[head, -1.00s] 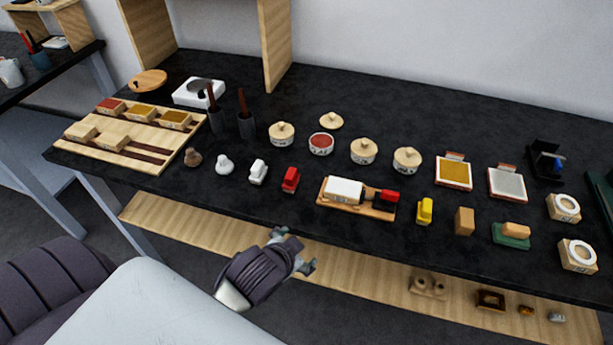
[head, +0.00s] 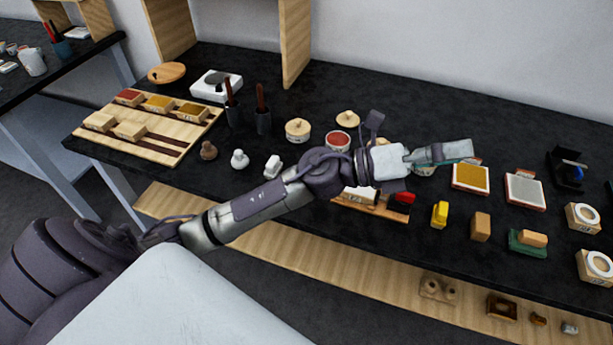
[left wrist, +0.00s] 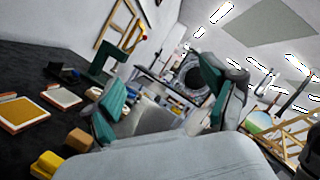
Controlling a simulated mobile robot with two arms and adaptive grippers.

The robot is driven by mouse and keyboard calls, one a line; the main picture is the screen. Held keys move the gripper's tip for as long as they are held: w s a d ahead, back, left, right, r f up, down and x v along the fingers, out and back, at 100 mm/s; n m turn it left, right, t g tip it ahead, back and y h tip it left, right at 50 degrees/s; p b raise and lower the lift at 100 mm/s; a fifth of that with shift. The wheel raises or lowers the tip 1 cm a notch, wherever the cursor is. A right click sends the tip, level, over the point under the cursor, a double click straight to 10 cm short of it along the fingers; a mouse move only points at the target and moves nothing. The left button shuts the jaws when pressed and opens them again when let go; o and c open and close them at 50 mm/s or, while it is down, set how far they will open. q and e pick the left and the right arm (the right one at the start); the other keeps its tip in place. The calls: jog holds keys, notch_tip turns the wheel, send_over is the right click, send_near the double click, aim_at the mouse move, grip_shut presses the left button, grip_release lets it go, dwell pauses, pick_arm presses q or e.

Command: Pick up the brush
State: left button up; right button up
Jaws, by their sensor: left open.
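Two slim dark-red handles, perhaps brushes, stand upright in dark cups: a left one (head: 229,92) and a right one (head: 260,97). Their lower ends are hidden inside the cups. I cannot tell for sure which thing is the brush. My left gripper (head: 445,151) extends over the right half of the table, well to the right of these cups. In the left wrist view its teal-padded fingers (left wrist: 160,103) are apart with nothing between them. My right gripper is not in view.
A wooden board with blocks (head: 150,148) lies at the left. Framed panels, one gold (head: 471,178) and one grey (head: 524,191), lie right of my gripper. A yellow block (head: 440,214) and a wooden block (head: 480,227) stand near the front edge. A shelf runs below.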

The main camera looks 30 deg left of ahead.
pick_arm(q)
jog(key=a+f+m+g+y, duration=0.8)
jog(key=f+m+g+y, duration=0.15)
jog(key=f+m, duration=0.3)
jog(key=w+a+y, duration=0.2)
jog(key=a+y, duration=0.7)
jog(key=a, duration=1.2)
jog(key=shift+m+g, duration=0.45)
jog(key=f, duration=0.2)
jog(key=f+p, duration=0.1)
jog(key=f, duration=0.3)
jog(key=shift+s+d+f+p, duration=0.2)
jog(key=shift+d+f+p, duration=0.1)
jog(key=shift+f, duration=0.1)
jog(key=shift+w+a+f+p, duration=0.15)
jog(key=shift+f+p, duration=0.35)
jog(key=shift+f, duration=0.85)
jog(key=shift+w+f+p, duration=0.2)
jog(key=shift+f+p, duration=0.3)
jog(key=shift+f, duration=0.8)
jog(key=c, duration=1.2)
